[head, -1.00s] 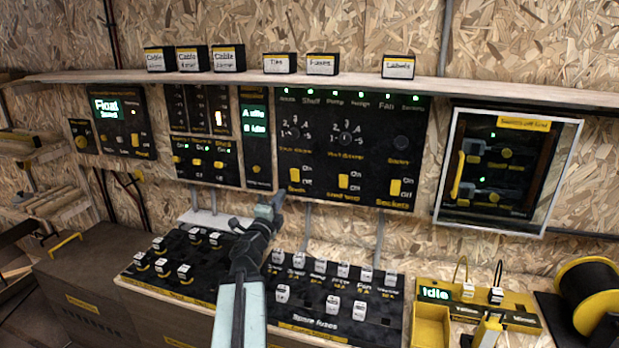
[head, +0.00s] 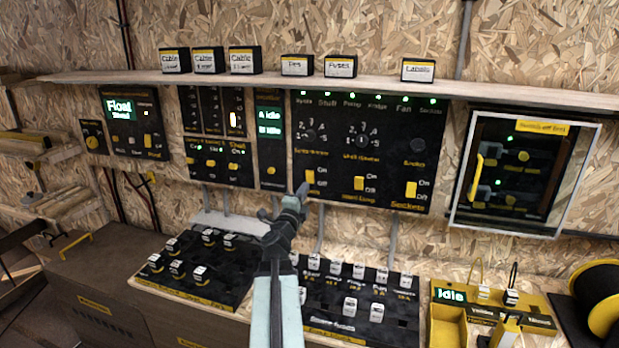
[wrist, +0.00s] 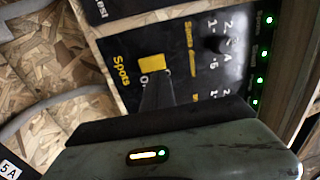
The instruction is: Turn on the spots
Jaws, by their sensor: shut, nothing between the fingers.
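The spots switch (head: 310,177) is a yellow rocker at the lower left of the large black panel (head: 384,208). In the wrist view the same yellow rocker (wrist: 152,62) sits beside the yellow word "Spots". My gripper (head: 302,188) is shut and empty, with its tip just below and left of the rocker in the head view. In the wrist view my dark fingertips (wrist: 156,92) lie close to the rocker and overlap its edge and On/Off lettering. I cannot tell whether they touch it or which way it is set.
A similar yellow work-lamp switch (head: 359,183) and sockets switch (head: 411,188) sit to the right. A dial (head: 309,135) is above the spots switch. The fuse board (head: 335,312) lies below, and a shelf (head: 290,84) runs above. A framed clear cover (head: 524,170) stands at the right.

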